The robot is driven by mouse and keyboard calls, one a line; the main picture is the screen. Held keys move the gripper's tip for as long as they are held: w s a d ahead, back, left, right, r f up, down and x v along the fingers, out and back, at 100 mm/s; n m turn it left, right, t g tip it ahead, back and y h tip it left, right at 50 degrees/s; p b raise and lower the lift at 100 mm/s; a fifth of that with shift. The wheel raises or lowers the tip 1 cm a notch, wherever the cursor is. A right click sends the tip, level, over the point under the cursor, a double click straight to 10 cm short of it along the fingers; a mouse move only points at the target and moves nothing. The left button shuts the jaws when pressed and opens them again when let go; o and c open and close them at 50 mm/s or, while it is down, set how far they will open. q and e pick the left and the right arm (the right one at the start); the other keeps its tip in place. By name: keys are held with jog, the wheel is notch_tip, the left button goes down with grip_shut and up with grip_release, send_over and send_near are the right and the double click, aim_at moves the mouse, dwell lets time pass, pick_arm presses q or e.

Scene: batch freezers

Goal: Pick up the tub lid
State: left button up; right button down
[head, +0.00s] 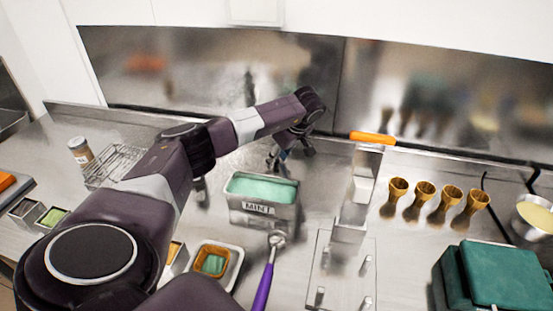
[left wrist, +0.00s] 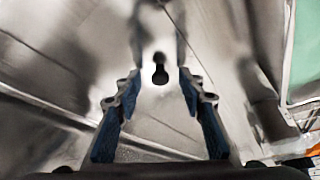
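My left gripper (head: 290,155) reaches over the steel bench just behind the MINT tub (head: 263,210). In the left wrist view the gripper (left wrist: 159,75) is open, its blue-padded fingers apart with nothing clearly held between them. A small dark knob-like shape (left wrist: 160,69) shows between the fingertips on a bright steel surface. I cannot tell for sure whether this surface is the tub lid; in the head view no lid can be made out behind the tub. The tub holds pale green ice cream and is uncovered; its edge also shows at the right of the wrist view (left wrist: 286,60). My right gripper is out of view.
A purple-handled scoop (head: 265,285) lies in front of the tub. A clear stand (head: 340,270) is at its right, with several cones (head: 424,195) beyond. A wire basket (head: 113,165) and jar (head: 80,151) are at left. The steel back wall (head: 215,70) is close behind the gripper.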

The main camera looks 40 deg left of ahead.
pick_arm(q)
grip_shut()
jog(key=shift+r, duration=0.2)
